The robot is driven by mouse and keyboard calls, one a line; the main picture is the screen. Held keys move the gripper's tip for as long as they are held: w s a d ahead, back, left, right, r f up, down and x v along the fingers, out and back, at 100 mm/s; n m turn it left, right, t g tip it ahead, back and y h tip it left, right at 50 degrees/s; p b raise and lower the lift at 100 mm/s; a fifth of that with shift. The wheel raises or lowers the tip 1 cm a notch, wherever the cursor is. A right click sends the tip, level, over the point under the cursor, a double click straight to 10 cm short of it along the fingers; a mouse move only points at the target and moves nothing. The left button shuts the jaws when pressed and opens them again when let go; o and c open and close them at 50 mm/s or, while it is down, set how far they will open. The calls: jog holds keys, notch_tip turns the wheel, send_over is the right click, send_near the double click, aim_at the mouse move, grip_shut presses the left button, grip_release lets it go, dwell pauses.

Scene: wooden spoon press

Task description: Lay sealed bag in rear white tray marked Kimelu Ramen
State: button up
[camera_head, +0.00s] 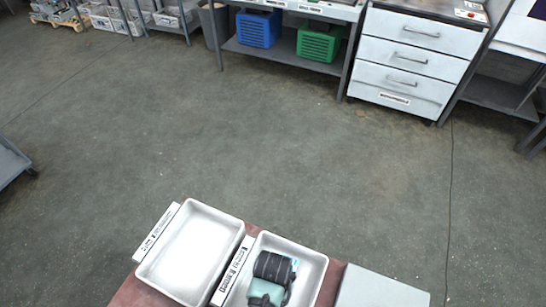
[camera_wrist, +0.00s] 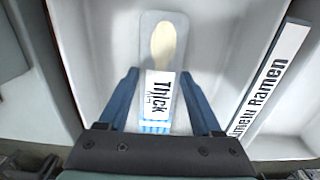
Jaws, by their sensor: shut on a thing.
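The sealed bag (camera_wrist: 180,58) is clear and flat, with a pale wooden spoon inside and a white label reading "Thick". In the wrist view, the blue fingers of my gripper (camera_wrist: 160,76) are shut on it from both sides. The bag is over the inside of a white tray (camera_wrist: 92,90); I cannot tell whether it touches the floor. The label strip reading "Kimelu Ramen" (camera_wrist: 268,82) runs along this tray's edge.
A second white tray (camera_head: 195,250), apparently empty, stands to the left on the reddish table (camera_head: 128,294). A light grey flat surface (camera_head: 378,290) is to the right. Open grey floor lies beyond, with a drawer cabinet (camera_head: 415,58) and shelves holding blue and green crates farther off.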

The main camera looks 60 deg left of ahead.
jog(key=shift+f, duration=0.15)
jog(key=o, duration=1.5)
jog(key=shift+c, duration=0.2)
